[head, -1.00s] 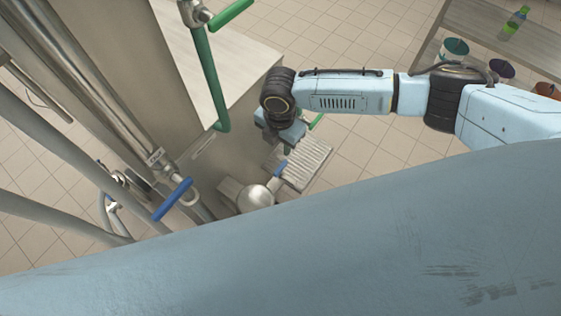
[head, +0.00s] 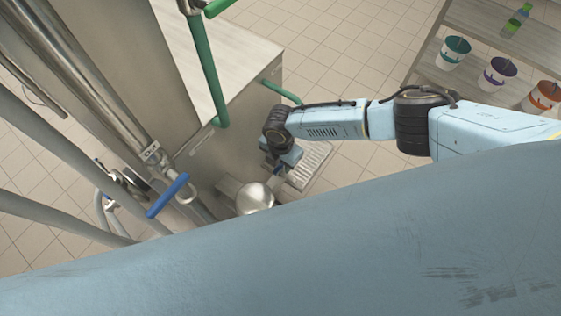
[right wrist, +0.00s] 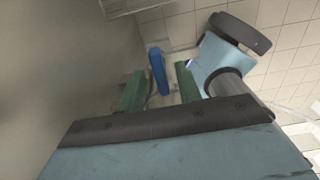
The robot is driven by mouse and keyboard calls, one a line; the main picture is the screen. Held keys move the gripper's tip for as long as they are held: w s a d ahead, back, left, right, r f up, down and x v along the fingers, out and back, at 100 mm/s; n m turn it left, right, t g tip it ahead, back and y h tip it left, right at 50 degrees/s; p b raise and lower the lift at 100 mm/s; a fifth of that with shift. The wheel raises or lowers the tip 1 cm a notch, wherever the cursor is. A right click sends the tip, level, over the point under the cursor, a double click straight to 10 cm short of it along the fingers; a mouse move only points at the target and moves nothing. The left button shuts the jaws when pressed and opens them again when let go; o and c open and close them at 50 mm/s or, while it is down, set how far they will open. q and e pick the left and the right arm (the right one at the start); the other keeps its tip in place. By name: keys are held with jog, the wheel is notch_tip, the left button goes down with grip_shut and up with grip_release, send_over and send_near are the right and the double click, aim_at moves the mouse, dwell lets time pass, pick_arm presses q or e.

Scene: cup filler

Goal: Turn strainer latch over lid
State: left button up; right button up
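A rounded silver lid-like part (head: 254,198) sits low on the side of the machine in the head view. A short blue latch handle (right wrist: 158,72) shows upright in the right wrist view. My right gripper (right wrist: 160,88) is open, with one green finger on each side of the blue handle and a narrow gap visible beside it. In the head view my right gripper (head: 277,168) is just above and right of the silver part, largely covering the blue handle. My left gripper is not in view.
A slatted metal tray (head: 315,165) lies beside the gripper. Another blue handle (head: 168,195) sits on the pipes at left. A green bar (head: 206,75) runs along the machine. A shelf at upper right holds buckets (head: 498,74) and a green bottle (head: 514,22). Tiled floor is open between.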

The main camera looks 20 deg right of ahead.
jog(key=shift+c, duration=0.4)
grip_shut()
jog(key=shift+m, duration=0.3)
jog(key=m+p, duration=0.1)
jog(key=m, duration=0.2)
jog(key=shift+s+m, duration=0.1)
jog(key=shift+m, duration=0.3)
jog(key=m+p, duration=0.2)
jog(key=m, duration=0.2)
jog(key=shift+m, duration=0.3)
jog(key=m+p, duration=0.1)
jog(key=m, duration=0.4)
jog(key=shift+p, duration=0.3)
jog(key=shift+m+p, duration=0.45)
jog(key=shift+m, duration=1.55)
